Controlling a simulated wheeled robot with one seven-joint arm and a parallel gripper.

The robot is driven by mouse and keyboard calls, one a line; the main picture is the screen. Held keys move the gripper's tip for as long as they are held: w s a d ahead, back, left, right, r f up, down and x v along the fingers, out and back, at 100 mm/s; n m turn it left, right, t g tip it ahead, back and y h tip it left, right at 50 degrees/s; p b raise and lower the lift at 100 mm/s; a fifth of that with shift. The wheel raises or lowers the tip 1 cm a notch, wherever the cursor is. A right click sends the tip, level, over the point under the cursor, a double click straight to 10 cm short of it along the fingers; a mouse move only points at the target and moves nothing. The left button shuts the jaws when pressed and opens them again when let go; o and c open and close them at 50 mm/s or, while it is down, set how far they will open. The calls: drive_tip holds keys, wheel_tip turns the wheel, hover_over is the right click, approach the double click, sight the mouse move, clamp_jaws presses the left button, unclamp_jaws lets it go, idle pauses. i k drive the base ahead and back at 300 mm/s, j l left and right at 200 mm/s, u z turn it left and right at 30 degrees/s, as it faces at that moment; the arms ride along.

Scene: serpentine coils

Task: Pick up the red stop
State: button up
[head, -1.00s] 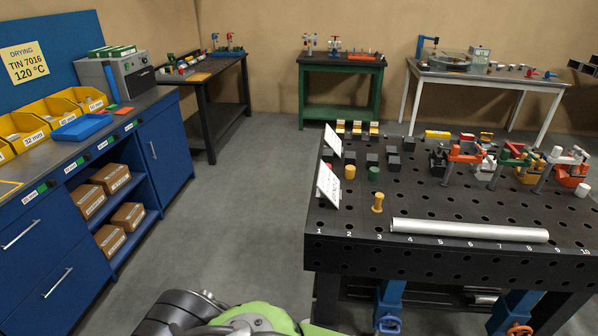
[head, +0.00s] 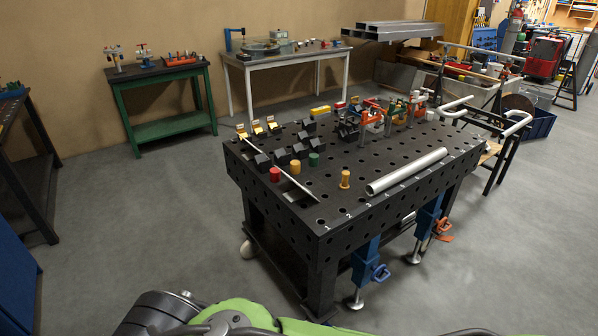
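The red stop (head: 275,174) is a short red cylinder standing on the black perforated welding table (head: 330,215), near its left edge. It is left of a yellow stop (head: 295,166) and a green stop (head: 314,159) of similar shape. Black blocks stand just behind it. My arm shows only as grey and green links at the bottom edge, well in front of the table. My gripper is not in view.
A thin white card (head: 285,172), seen edge-on, stands close to the red stop. Red and green clamps (head: 400,112) stand farther back. The floor (head: 150,220) left of the table is clear.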

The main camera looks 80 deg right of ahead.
sight(275, 173)
drive_tip(key=i+l+z, duration=0.3)
drive_tip(key=i+z, duration=0.2)
drive_tip(key=i+l+z, duration=0.15)
drive_tip(key=i+z, duration=0.8)
drive_tip(key=i+j+z, duration=0.25)
drive_tip(key=z, duration=0.25)
drive_tip(key=i+l+z, duration=0.15)
drive_tip(key=i, duration=0.35)
drive_tip(key=i+l+z, duration=0.2)
drive_tip(key=i+l, duration=0.15)
drive_tip(key=i, duration=0.1)
